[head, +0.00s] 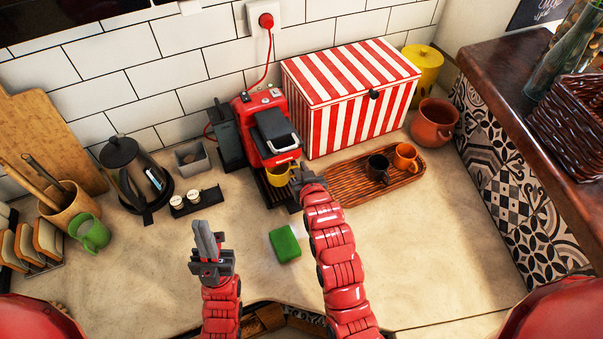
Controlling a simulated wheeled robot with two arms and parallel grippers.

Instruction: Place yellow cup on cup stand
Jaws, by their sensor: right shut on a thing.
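The yellow cup (279,176) is at the front of the red coffee machine (265,125), below its spout and over the drip tray area. My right gripper (297,177) is shut on the cup at its right side, and the arm partly hides the machine's base. Whether the cup touches the machine's tray cannot be told. A ribbed wooden tray (345,185) to the right holds a black cup (378,168) and an orange cup (405,157). No other thing is clearly a cup stand. My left gripper (208,240) is shut and empty above the counter, left of the green sponge.
A green sponge (285,244) lies on the counter between my arms. A red-striped box (345,90) stands behind the wooden tray. A French press (135,175), a black holder (196,202) and a green cup (90,232) are at left. The front right counter is clear.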

